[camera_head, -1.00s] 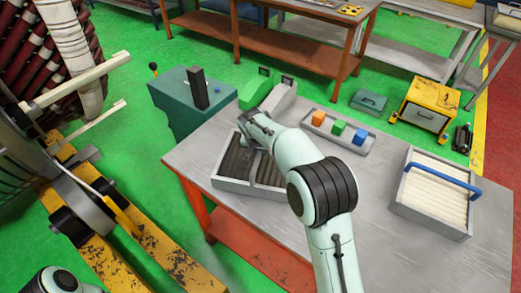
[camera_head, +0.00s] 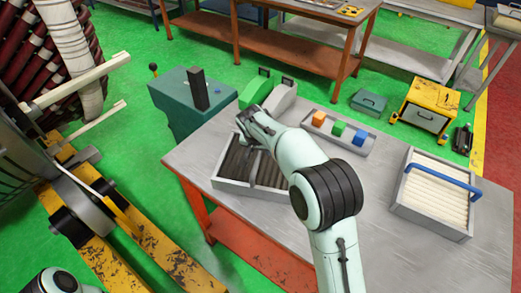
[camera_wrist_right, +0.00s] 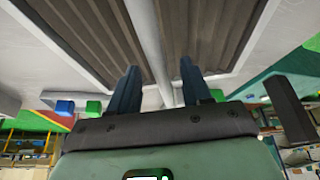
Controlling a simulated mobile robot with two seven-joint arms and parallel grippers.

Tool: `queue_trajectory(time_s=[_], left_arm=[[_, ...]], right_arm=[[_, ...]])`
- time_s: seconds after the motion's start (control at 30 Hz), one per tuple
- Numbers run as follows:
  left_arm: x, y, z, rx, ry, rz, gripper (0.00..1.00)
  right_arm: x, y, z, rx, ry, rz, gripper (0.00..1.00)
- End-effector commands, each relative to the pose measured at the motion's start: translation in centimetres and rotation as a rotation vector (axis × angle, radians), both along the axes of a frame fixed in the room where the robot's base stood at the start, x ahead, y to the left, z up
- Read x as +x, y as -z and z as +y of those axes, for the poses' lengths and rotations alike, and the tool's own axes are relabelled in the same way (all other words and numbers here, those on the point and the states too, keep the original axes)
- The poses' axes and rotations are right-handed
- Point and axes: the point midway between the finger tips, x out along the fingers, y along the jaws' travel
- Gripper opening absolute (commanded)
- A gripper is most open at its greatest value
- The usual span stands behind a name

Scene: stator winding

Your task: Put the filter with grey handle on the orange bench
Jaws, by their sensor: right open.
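The filter with grey handle (camera_head: 231,187) lies on the grey-topped table in the head view, with dark pleats in a grey frame. My right arm covers part of it. In the right wrist view its grey handle bar (camera_wrist_right: 148,42) runs between the two fingers of my open right gripper (camera_wrist_right: 160,84). I cannot tell whether the fingers touch the bar. The right fingertips are hard to make out in the head view. An orange-framed bench (camera_head: 285,48) stands at the back. My left gripper is out of view.
A cream filter with a blue handle (camera_head: 436,190) lies at the table's right. A tray of coloured blocks (camera_head: 338,137) and a green machine (camera_head: 190,105) stand near the far edge. A yellow cabinet (camera_head: 425,105) stands on the floor. The table's front is clear.

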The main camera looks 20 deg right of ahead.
Motion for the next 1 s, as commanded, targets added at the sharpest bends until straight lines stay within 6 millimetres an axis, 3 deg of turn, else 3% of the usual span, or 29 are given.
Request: queue_trajectory(time_s=[0.2,0.43,0.63,1.0], left_arm=[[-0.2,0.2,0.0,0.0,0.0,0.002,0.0],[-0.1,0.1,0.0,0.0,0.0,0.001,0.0],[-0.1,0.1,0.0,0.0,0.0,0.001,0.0],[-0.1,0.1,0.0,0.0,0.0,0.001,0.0]], right_arm=[[-1.5,-4.6,1.3,0.003,-0.002,-0.005,0.48],[-2.7,-8.2,2.1,0.002,-0.001,-0.002,0.48],[-3.2,-9.3,2.4,0.001,0.001,-0.001,0.48],[-3.2,-9.3,2.4,0.0,0.001,0.0,0.48]])
